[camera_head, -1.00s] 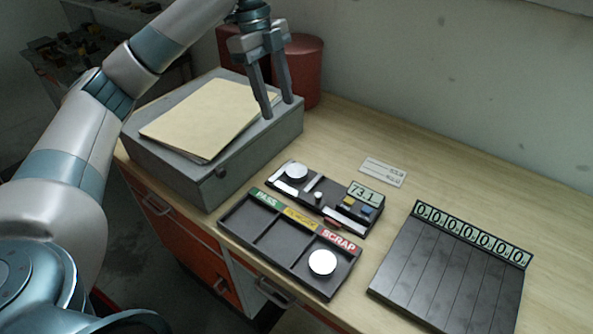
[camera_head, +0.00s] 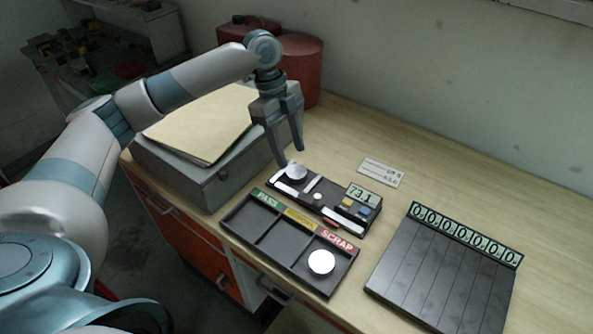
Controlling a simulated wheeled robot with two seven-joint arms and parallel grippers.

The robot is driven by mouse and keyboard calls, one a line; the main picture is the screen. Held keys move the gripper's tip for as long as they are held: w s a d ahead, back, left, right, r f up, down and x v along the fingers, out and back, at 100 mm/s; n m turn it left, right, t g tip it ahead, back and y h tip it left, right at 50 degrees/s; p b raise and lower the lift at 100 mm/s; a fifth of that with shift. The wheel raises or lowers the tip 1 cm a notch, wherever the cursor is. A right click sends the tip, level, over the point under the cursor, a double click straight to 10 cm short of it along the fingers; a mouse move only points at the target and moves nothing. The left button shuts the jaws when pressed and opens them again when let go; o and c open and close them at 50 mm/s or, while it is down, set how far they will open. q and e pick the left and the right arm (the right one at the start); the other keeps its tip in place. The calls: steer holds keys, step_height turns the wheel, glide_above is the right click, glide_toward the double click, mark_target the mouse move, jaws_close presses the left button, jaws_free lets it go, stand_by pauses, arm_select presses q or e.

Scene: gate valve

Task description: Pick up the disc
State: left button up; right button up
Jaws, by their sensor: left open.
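A white disc (camera_head: 296,171) sits at the left end of the black gauge device (camera_head: 330,212), which has a small display reading 73.1. A second white disc (camera_head: 321,262) lies in the SCRAP compartment of the black sorting tray (camera_head: 262,246). My left gripper (camera_head: 291,157) is open and points down. Its fingertips are just above and behind the disc on the gauge, and nothing is between them. Whether they touch that disc is hard to tell. My right gripper is not in view.
A grey box (camera_head: 215,182) with folders (camera_head: 203,122) stands left of the gripper, with red canisters (camera_head: 300,62) behind. A black slatted board (camera_head: 435,272) with a row of zero counters lies at the right. A small label card (camera_head: 382,173) lies behind the gauge.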

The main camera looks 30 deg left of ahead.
mark_target(297, 171)
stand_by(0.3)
arm_select(q)
steer(key=shift+s+d+f+p, duration=0.1)
steer(key=shift+d+f+p, duration=0.1)
steer(key=shift+f+p, duration=0.25)
steer(key=p+x, duration=0.1)
steer(key=x, duration=0.2)
steer(key=shift+d+p, duration=0.1)
steer(key=shift+p, duration=0.2)
steer(key=shift+d+f, duration=0.15)
steer(key=shift+f, duration=0.45)
steer(key=c, duration=1.1)
steer(key=shift+r, duration=0.1)
steer(key=shift+r, duration=0.1)
